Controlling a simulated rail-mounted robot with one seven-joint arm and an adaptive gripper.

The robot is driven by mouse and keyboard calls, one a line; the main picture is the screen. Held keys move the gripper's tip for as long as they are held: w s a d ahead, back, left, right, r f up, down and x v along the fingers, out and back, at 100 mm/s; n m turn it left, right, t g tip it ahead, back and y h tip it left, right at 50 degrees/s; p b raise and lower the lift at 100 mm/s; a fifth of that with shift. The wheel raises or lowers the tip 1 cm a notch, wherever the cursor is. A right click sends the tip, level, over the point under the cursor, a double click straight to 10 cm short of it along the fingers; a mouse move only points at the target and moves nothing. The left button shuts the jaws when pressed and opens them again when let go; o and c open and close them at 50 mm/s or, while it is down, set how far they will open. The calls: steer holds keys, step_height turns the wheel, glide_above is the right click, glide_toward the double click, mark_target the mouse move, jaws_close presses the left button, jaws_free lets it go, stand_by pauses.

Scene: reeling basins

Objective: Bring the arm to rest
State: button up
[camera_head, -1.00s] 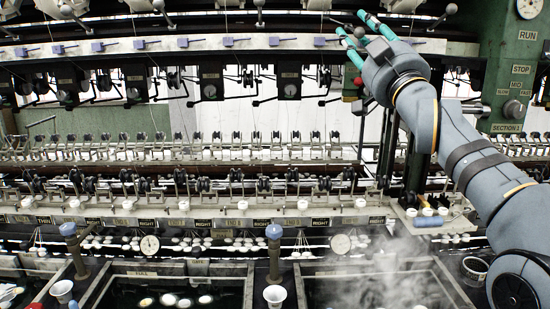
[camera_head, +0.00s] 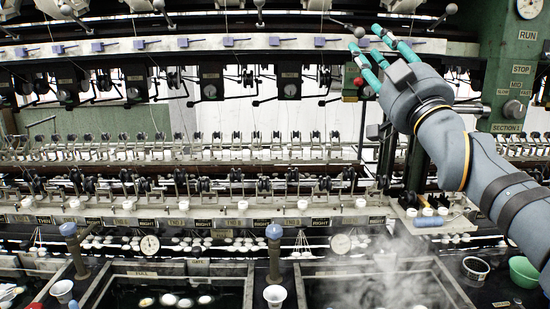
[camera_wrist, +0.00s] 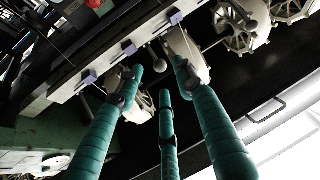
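My gripper (camera_head: 364,38) is raised at the upper right of the head view, in front of the reeling machine's upper rail. Its teal fingers point up and left. In the wrist view the fingers of my gripper (camera_wrist: 156,78) stand apart with nothing between them, so it is open and empty. The rail with its small lavender levers (camera_wrist: 88,78) appears beyond the fingertips in the wrist view. I cannot tell from these views whether a fingertip touches it.
A green post (camera_head: 508,75) with labels stands right of my gripper. A red knob (camera_head: 359,82) is just below the fingers. Steaming basins (camera_head: 375,285) lie below, with a white cup (camera_head: 275,295) between them. A green bowl (camera_head: 524,271) and a dark-rimmed cup (camera_head: 475,268) sit at lower right.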

mark_target(362, 36)
steer(key=v, duration=0.5)
steer(key=x, duration=1.1)
steer(key=shift+w+r, duration=0.15)
steer(key=shift+w, duration=0.2)
steer(key=r+p, duration=0.2)
steer(key=p, duration=0.1)
steer(key=shift+s, duration=0.1)
steer(key=r+p, duration=0.1)
steer(key=p, duration=0.1)
steer(key=shift+s+g+p, duration=0.15)
steer(key=shift+g+p, duration=0.15)
steer(key=shift+p, duration=0.1)
steer(key=r+g+p, duration=0.1)
steer(key=p, duration=0.3)
steer(key=r+m+g+h+p, duration=0.1)
steer(key=p, duration=0.3)
steer(key=shift+w, duration=0.2)
steer(key=r+g+p, duration=0.1)
steer(key=p, duration=0.4)
steer(key=g+p, duration=0.1)
steer(key=p, duration=0.5)
steer(key=shift+w+r+g+h, duration=0.3)
steer(key=shift+w+r+h, duration=0.05)
steer(key=shift+r+h, duration=0.05)
steer(key=shift+s+d+f+b, duration=0.15)
steer(key=shift+s+f+b, duration=0.5)
steer(key=shift+s+b, duration=0.2)
steer(key=b+v, duration=0.2)
steer(key=v, duration=0.5)
steer(key=shift+r, duration=0.2)
